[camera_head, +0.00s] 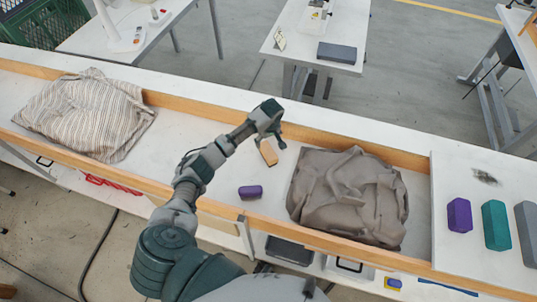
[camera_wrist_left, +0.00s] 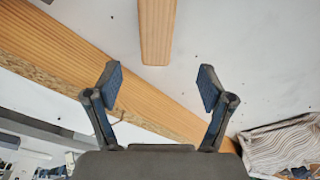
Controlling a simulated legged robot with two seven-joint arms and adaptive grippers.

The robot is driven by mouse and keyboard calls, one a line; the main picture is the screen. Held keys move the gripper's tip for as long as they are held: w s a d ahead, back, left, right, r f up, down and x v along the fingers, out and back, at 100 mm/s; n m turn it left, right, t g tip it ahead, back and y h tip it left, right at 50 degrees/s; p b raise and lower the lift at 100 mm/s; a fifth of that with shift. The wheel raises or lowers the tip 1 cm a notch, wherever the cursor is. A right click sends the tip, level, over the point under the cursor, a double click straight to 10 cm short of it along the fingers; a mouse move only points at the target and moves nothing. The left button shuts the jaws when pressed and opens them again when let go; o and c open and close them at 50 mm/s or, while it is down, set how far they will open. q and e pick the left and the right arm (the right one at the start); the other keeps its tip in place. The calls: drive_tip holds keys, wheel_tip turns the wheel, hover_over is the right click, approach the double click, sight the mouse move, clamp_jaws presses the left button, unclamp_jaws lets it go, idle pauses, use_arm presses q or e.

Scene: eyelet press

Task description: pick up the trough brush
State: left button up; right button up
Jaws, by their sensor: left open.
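The trough brush shows as a light wooden piece (camera_head: 268,151) on the white trough floor, near the far wooden rail. Part of it is hidden behind my left gripper (camera_head: 274,122), which hangs over it. In the left wrist view the brush's wooden handle (camera_wrist_left: 156,30) points down from the top edge; its other end is out of frame, and I see no bristles. My left gripper (camera_wrist_left: 160,85) is open and empty there, its fingers spread wide. The handle's end lies beyond the fingertips, in line with the gap between them. My right gripper is not in view.
A purple block (camera_head: 250,192) lies in the trough, left of a grey cloth bundle (camera_head: 350,197). A striped cloth bundle (camera_head: 85,112) lies at the left. The far wooden rail (camera_head: 205,108) runs close by the brush. Several blocks stand on the white board (camera_head: 470,170) at right.

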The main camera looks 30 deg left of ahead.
use_arm(q)
hover_over(268, 150)
drive_tip(key=f, duration=0.4)
drive_tip(key=shift+s+f+b, duration=0.25)
drive_tip(key=shift+s+b, duration=0.05)
drive_tip(key=shift+s, duration=0.1)
drive_tip(key=f, duration=0.3)
drive_tip(key=f+b, duration=0.1)
drive_tip(key=f, duration=0.1)
drive_tip(key=shift+w, duration=0.3)
drive_tip(key=shift+f, duration=0.25)
drive_tip(key=c, duration=1.4)
drive_tip(key=shift+r, duration=0.4)
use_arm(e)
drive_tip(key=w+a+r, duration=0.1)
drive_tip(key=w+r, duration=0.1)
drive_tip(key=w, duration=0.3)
use_arm(q)
wheel_tip(268, 150, up, 9)
drive_tip(key=shift+r+p, duration=0.15)
drive_tip(key=shift+p, duration=0.65)
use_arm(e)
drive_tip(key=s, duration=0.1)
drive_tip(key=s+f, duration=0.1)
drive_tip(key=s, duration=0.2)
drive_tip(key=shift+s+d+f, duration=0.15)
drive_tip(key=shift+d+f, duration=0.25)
